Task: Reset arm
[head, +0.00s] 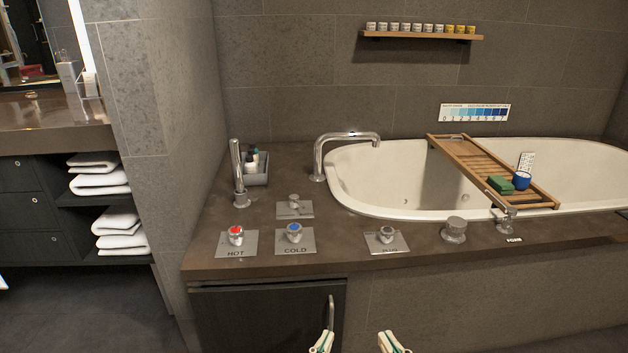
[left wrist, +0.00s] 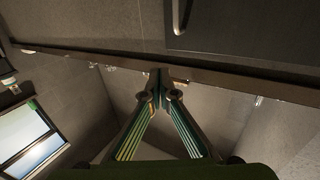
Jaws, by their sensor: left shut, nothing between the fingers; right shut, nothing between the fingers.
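My left gripper (head: 322,341) shows at the bottom edge of the head view, in front of the dark cabinet below the bath deck. In the left wrist view its two green-striped fingers (left wrist: 160,88) meet at the tips, shut with nothing between them. My right gripper (head: 393,342) shows a short way to the right, also low in front of the deck's front panel. It is shut and empty. Only the ends of both grippers show in the head view; both arms are out of the picture. Neither gripper appears to touch anything.
The stone deck (head: 350,258) carries HOT (head: 236,236) and COLD (head: 294,233) knobs and other fittings. Behind it is a bathtub (head: 360,180) with a wooden tray (head: 452,152). A cabinet door handle (head: 331,312) is close to my left gripper. Folded towels (head: 100,183) are at the left.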

